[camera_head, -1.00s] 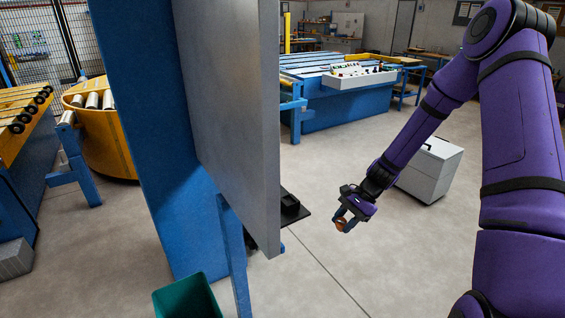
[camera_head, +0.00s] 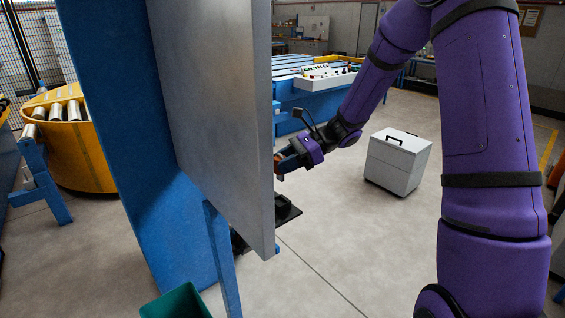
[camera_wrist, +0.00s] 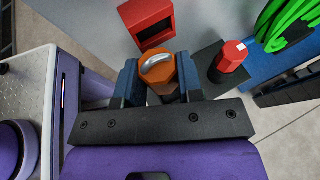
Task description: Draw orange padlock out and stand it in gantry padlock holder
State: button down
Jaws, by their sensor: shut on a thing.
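The orange padlock (camera_wrist: 157,70), with a silver shackle on its end, sits between the two blue fingertips of my gripper (camera_wrist: 159,84) in the wrist view. My gripper is shut on it. In the head view my gripper (camera_head: 284,163) is at the right edge of the grey panel, and a small bit of the orange padlock (camera_head: 277,168) shows there. A red open-fronted box (camera_wrist: 147,22) with a dark inside lies just beyond the padlock in the wrist view; I cannot tell whether it is the gantry padlock holder. The padlock appears apart from it.
A red block (camera_wrist: 230,57) with a white label stands on a dark plate at right, near green loops (camera_wrist: 285,22). The grey panel (camera_head: 215,90) on blue uprights hides much at left. A green bin (camera_head: 176,302) is below. A white cabinet (camera_head: 397,160) stands on open floor.

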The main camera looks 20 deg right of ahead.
jog(key=shift+r, duration=0.15)
send_over(284, 200)
jog(key=shift+f, duration=2.9)
jog(key=shift+f, duration=1.85)
jog(key=c, duration=0.7)
grip_release()
jog(key=v, duration=1)
jog(key=shift+d+r, duration=0.25)
jog(key=shift+d, duration=0.05)
